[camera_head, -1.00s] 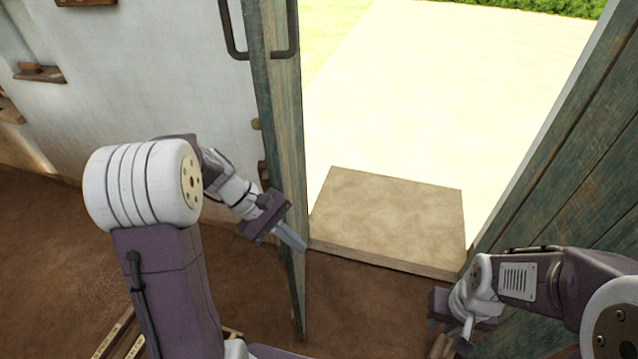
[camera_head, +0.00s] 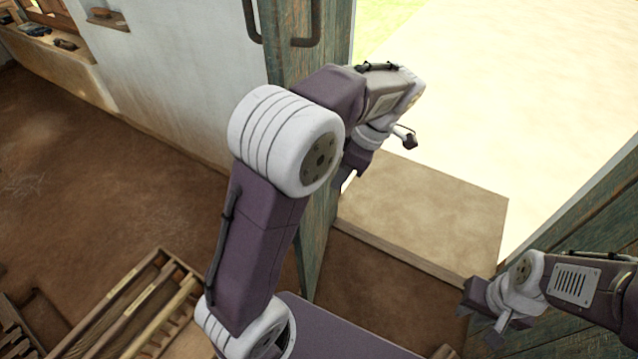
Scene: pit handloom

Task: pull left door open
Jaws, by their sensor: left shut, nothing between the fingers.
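The left door (camera_head: 319,225), a weathered green wooden leaf, stands ajar and is seen nearly edge-on. Its dark handle (camera_head: 303,42) is near the top of the view. My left arm crosses in front of the door. My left gripper (camera_head: 347,183) points down beside the door's edge on the doorway side, shut and empty. Its tips are partly hidden, and I cannot tell whether they touch the door. My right gripper (camera_head: 484,330) is low on the right, near the right door (camera_head: 590,225); its fingers are not clear enough to judge.
A stone step (camera_head: 430,205) lies in the bright doorway. A white wall (camera_head: 185,75) with a small shelf (camera_head: 108,20) is on the left. A wooden slatted frame (camera_head: 140,310) lies on the earth floor at lower left. Open floor (camera_head: 80,200) spreads at left.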

